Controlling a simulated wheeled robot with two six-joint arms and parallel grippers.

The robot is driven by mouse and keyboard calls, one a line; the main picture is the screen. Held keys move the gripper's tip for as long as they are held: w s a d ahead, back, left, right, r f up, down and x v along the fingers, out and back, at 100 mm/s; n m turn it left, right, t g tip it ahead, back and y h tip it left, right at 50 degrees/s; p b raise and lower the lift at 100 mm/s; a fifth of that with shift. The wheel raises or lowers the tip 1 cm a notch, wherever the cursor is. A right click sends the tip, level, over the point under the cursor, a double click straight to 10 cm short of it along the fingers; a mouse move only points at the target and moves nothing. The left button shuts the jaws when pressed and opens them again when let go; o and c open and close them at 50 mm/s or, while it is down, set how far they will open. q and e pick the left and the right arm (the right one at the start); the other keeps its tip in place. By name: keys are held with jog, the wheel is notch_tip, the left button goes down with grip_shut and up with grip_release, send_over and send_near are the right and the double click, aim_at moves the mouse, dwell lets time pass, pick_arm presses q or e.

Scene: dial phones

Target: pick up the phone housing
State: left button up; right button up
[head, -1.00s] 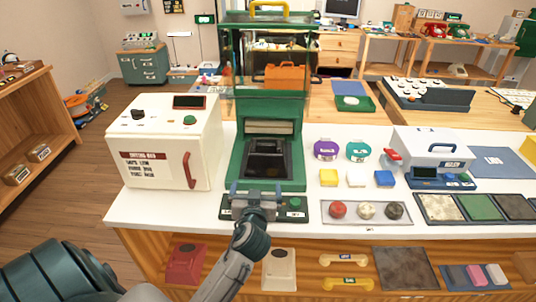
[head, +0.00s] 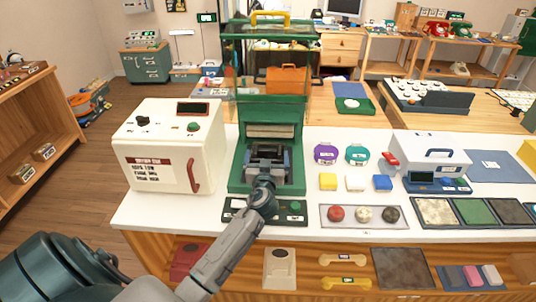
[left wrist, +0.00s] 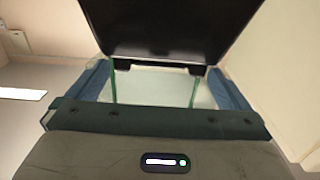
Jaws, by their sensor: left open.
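A black, smooth piece, apparently the phone housing (left wrist: 170,28), fills the top middle of the left wrist view. In the head view it lies in the bay of the green press (head: 241,175), mostly hidden behind my gripper. My left gripper (head: 268,152) reaches into the press bay from the front. In the left wrist view its two blue fingers (left wrist: 162,85) are apart, one to each side below the black piece. Whether they touch it I cannot tell. My right gripper is out of view.
A cream box machine with a red handle (head: 158,150) stands close left of the press. Coloured discs and blocks, a tray with three knobs (head: 363,227) and a white and blue device (head: 430,155) stand to the right. Red and cream housings (head: 280,270) sit on the shelf below.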

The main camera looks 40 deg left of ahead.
pick_arm(q)
jog(key=shift+w+a, duration=0.2)
jog(key=shift+w, duration=0.15)
jog(key=shift+c, duration=0.4)
jog(key=c, duration=1.4)
jog(key=shift+r, duration=0.1)
